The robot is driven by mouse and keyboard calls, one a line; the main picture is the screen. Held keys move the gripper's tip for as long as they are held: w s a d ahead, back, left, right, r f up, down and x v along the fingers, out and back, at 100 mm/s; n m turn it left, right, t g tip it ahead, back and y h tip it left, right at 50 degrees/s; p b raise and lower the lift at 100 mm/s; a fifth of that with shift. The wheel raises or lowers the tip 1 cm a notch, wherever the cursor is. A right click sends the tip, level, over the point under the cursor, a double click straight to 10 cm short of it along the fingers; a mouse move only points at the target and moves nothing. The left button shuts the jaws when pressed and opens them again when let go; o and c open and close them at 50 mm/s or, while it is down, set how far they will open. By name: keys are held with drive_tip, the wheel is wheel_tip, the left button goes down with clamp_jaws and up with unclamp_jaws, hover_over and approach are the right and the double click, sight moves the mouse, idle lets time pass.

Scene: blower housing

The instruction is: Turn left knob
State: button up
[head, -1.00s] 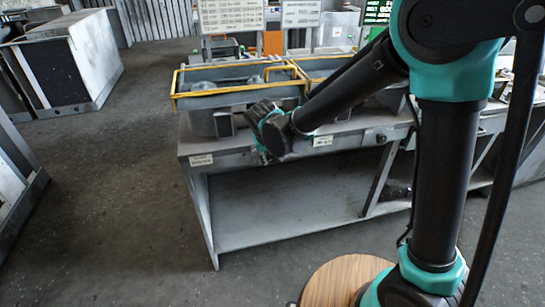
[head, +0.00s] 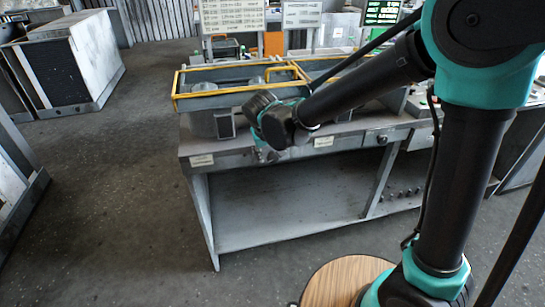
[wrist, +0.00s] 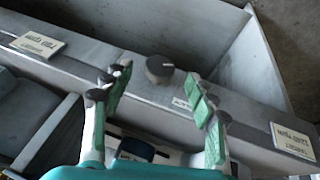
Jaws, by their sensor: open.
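The left knob (wrist: 160,68) is a dark grey round knob on the front edge of the grey workbench (head: 290,210). In the wrist view it sits beyond and between my fingertips, with a visible space to each finger. My gripper (wrist: 158,80) is open and empty, its green-padded fingers spread on either side of the knob. In the head view my gripper (head: 263,150) is at the bench's front edge and hides the left knob. A second dark knob (head: 382,138) shows further right on the same edge.
Labels flank the left knob, one at the left (head: 201,160) and one at the right (head: 323,141). A yellow-railed tray (head: 222,98) stands on the bench behind my gripper. Open floor lies in front and to the left.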

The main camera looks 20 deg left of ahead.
drive_tip(key=v, duration=0.8)
drive_tip(key=shift+r, duration=0.2)
drive_tip(key=shift+d, duration=0.1)
drive_tip(key=w+d+f+m+g, duration=0.1)
drive_tip(key=w+d+f+m, duration=0.15)
drive_tip(key=d, duration=0.95)
drive_tip(key=w+d+f+m, duration=0.1)
drive_tip(key=d+f, duration=0.2)
drive_tip(key=d, duration=0.9)
drive_tip(key=s+d+f+m, duration=0.1)
drive_tip(key=s+d+f, duration=0.2)
drive_tip(key=s+d, duration=0.2)
drive_tip(key=s+d+f+m, duration=0.2)
drive_tip(key=s+d+f, duration=0.2)
drive_tip(key=d, duration=0.8)
drive_tip(key=shift+s, duration=0.4)
drive_tip(key=shift+f, duration=0.1)
